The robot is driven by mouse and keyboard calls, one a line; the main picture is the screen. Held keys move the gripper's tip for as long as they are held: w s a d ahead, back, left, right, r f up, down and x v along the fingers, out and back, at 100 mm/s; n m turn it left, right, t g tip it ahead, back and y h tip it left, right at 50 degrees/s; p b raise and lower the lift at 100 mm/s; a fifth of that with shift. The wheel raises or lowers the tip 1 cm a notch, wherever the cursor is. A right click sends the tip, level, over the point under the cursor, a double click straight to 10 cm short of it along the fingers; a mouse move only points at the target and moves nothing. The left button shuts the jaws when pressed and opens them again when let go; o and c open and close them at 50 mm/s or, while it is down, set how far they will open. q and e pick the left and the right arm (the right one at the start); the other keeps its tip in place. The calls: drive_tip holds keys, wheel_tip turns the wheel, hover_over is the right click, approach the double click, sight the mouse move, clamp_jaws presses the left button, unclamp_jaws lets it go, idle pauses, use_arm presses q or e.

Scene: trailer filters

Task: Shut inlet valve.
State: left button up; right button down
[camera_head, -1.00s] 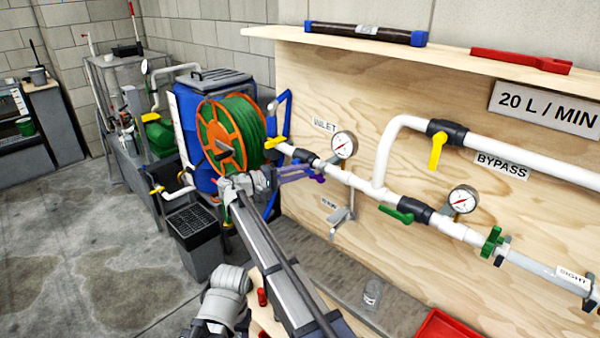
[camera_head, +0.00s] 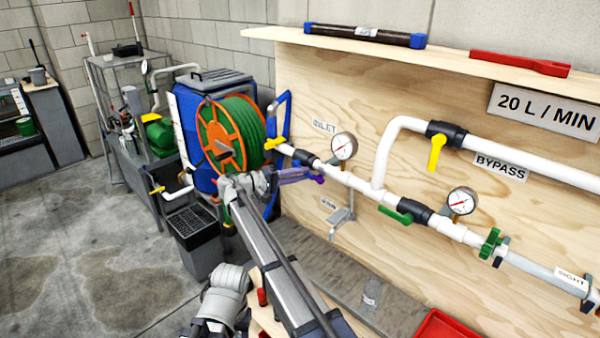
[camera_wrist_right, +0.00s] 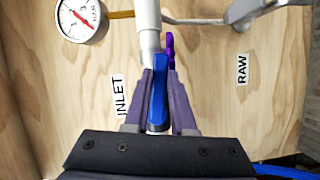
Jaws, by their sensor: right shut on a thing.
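A bright purple piece (camera_wrist_right: 169,48) shows beside the lever's far end. The valve body is mostly hidden in the wrist view. My left gripper is not in view.
An inlet gauge (camera_head: 343,146) stands close right of the valve. A RAW tap (camera_head: 340,215) hangs below the pipe. The yellow bypass lever (camera_head: 437,152) and green lever (camera_head: 395,215) are further right. A hose reel (camera_head: 229,137) stands close on the left.

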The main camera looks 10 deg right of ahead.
drive_tip(key=shift+w+a+f+m+t+y+p, duration=0.15)
drive_tip(key=shift+f+m+y+p, duration=0.15)
drive_tip(key=shift+m, duration=0.35)
drive_tip(key=shift+f+m+t+y+p, duration=0.15)
drive_tip(key=shift+f+m+y, duration=0.2)
drive_tip(key=shift+m, duration=0.35)
drive_tip(key=shift+w+a+f+m+t+y+p, duration=0.1)
drive_tip(key=shift+f+m+y+p, duration=0.2)
drive_tip(key=shift+m, duration=0.35)
drive_tip(key=c, duration=0.7)
unclamp_jaws()
drive_tip(key=shift+c, duration=0.2)
